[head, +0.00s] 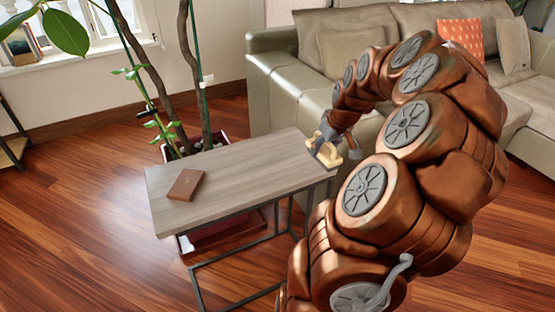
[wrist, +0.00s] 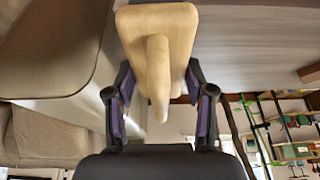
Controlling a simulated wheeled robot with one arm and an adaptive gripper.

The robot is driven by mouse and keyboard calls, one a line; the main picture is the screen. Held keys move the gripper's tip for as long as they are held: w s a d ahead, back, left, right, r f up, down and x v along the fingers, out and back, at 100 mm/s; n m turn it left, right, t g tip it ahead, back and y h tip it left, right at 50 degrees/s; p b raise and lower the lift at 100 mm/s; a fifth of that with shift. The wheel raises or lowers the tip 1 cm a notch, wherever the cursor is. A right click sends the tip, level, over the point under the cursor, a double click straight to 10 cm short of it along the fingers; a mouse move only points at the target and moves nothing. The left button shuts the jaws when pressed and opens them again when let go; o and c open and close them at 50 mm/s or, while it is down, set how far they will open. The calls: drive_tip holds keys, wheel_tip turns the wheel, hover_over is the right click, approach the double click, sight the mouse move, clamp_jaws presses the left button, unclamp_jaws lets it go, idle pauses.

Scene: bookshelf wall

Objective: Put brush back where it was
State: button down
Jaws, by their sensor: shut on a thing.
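The brush (head: 324,153) is a pale wooden block with a peg-like handle. In the head view it is at the right end of the grey wood-topped side table (head: 235,172), and I cannot tell whether it touches the top. My gripper (head: 335,137) is shut on it. In the wrist view the brush (wrist: 157,30) fills the top middle, with its handle pointing back between the two fingers of my gripper (wrist: 160,88). The underside of the brush is hidden. The tabletop (wrist: 245,40) shows behind it on the right.
A brown book-like box (head: 186,185) lies on the left part of the table. A beige sofa (head: 285,85) stands behind on the right. A potted plant (head: 185,90) stands behind the table. The middle of the tabletop is clear, and so is the wood floor (head: 80,220) at left.

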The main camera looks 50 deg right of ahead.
drive_tip(key=w+a, duration=0.1)
drive_tip(key=w, duration=0.4)
drive_tip(key=w+a+f, duration=0.1)
drive_tip(key=w, duration=0.4)
drive_tip(key=w+a, duration=0.1)
drive_tip(key=w, duration=0.4)
drive_tip(key=shift+w+f+b, duration=0.1)
drive_tip(key=shift+f+b, duration=0.15)
drive_tip(key=shift+b, duration=0.05)
drive_tip(key=shift+w+f, duration=0.15)
drive_tip(key=shift+f, duration=0.2)
drive_tip(key=shift+f+b, duration=0.3)
drive_tip(key=shift+f, duration=1.05)
drive_tip(key=shift+f, duration=0.15)
drive_tip(key=shift+c, duration=2.1)
unclamp_jaws()
